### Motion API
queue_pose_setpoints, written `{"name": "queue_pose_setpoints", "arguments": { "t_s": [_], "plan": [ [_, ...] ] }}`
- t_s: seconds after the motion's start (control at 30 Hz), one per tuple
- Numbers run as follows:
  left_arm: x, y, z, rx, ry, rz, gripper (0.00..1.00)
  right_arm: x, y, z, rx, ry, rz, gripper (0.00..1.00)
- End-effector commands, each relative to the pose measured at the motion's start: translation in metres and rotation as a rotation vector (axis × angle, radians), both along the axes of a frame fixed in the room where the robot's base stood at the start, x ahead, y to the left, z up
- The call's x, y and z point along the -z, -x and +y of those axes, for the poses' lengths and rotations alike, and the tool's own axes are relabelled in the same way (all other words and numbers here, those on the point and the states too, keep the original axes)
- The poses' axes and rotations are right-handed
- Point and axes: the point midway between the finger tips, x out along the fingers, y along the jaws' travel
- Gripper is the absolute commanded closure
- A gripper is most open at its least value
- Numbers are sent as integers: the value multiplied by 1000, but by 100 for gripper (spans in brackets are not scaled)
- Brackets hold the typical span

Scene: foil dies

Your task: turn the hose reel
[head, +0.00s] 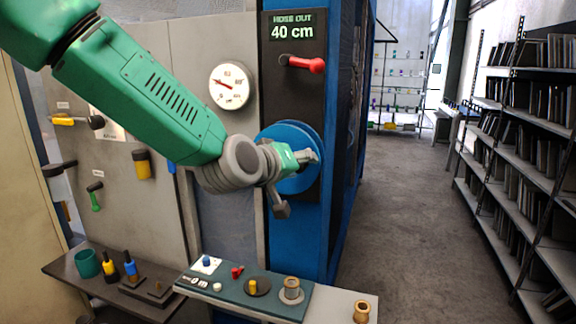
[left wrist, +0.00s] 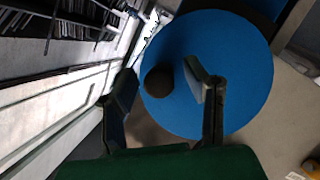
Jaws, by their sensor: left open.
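The hose reel (head: 285,134) is a blue disc on the front of the blue and black cabinet, partly hidden by my left gripper (head: 308,157). The reel (left wrist: 228,50) fills much of the left wrist view. A dark round knob (left wrist: 159,81) stands against its face. My left gripper (left wrist: 160,72) is open in front of the disc, with a finger on either side of the knob. I cannot tell whether the fingers touch it. A display (head: 292,26) above reads "HOSE OUT 40 cm". My right gripper is not in view.
A red-handled lever (head: 303,64) is above the reel, and a round gauge (head: 229,86) is to its left. A bench with small parts (head: 240,283) stands below. The floor at right is clear before shelves (head: 520,130).

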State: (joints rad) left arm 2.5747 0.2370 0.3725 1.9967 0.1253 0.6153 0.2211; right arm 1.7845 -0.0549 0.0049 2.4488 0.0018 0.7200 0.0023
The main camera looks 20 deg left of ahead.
Motion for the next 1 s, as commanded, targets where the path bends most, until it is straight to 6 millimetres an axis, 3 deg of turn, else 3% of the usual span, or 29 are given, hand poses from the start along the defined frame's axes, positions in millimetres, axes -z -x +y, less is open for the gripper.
{"name": "queue_pose_setpoints", "arguments": {
  "t_s": [0.3, 0.5, 1.0],
  "plan": [
    [-21, 61, 16, 0, 2, -2, 59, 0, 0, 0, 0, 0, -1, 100],
    [-30, 88, 24, -1, 1, -2, 59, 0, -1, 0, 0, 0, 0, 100],
    [-30, 98, 25, 0, -13, -10, 59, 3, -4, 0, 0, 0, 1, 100]
  ]
}}
